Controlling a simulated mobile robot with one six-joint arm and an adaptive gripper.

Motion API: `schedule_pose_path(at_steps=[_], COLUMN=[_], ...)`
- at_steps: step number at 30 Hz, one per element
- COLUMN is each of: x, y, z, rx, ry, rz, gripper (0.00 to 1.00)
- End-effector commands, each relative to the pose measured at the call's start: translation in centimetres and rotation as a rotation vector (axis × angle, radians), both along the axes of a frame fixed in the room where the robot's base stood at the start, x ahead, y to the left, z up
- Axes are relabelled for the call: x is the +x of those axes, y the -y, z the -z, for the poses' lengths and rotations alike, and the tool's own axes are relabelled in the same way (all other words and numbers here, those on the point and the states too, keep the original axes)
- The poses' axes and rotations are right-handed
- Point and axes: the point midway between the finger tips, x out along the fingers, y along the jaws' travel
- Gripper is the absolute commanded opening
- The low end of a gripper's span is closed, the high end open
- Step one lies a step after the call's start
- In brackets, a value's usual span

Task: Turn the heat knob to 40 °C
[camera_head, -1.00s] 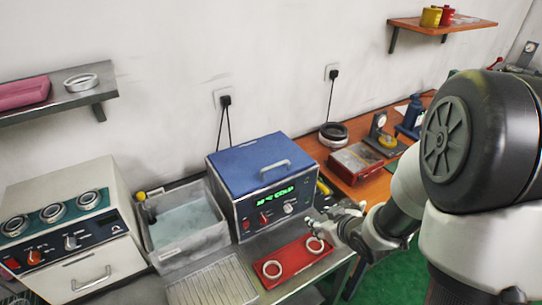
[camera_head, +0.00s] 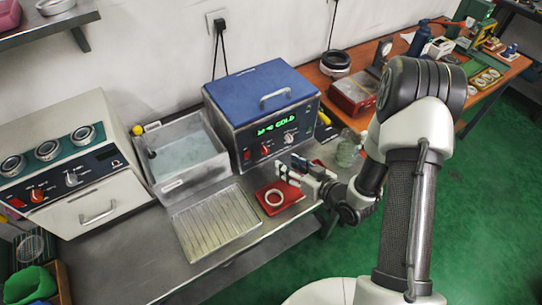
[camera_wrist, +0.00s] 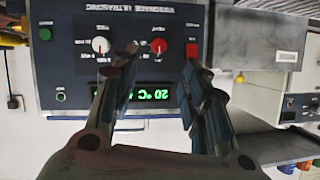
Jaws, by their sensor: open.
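The heat knob (camera_head: 265,150) is a red dial on the dark front panel of the blue-lidded ultrasonic bath (camera_head: 262,92). In the wrist view, which is upside down, the red heat knob (camera_wrist: 159,47) shows between my fingertips, with its pointer roughly upright in the picture. The green display (camera_wrist: 150,95) there reads 20 °C; in the head view the display (camera_head: 277,127) also shows COLD. My gripper (camera_head: 289,170) is open and empty, in front of the panel and apart from it. My gripper (camera_wrist: 160,62) also shows in the wrist view, its fingers spread.
A white knob (camera_wrist: 99,45) and a red switch (camera_wrist: 193,46) flank the heat knob. A water basin (camera_head: 185,150) stands left of the bath. A ribbed tray (camera_head: 215,220) and a red mat (camera_head: 290,200) with a ring (camera_head: 272,197) lie in front. A glass jar (camera_head: 347,150) stands right.

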Motion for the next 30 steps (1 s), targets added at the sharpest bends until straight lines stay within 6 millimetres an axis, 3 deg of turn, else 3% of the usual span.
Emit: schedule_pose_path(at_steps=[6, 15, 28, 30], x=[3.4, 6.7, 7.5, 7.5], y=[-3.1, -5.8, -6.4, -6.4], z=[2.0, 3.7, 4.0, 4.0], rx=[-0.001, -0.001, -0.001, -0.001], ry=[0.002, -0.001, -0.001, -0.001], rz=[-0.004, 0.000, 0.002, 0.002], gripper=[0.42, 0.42, 0.42, 0.37])
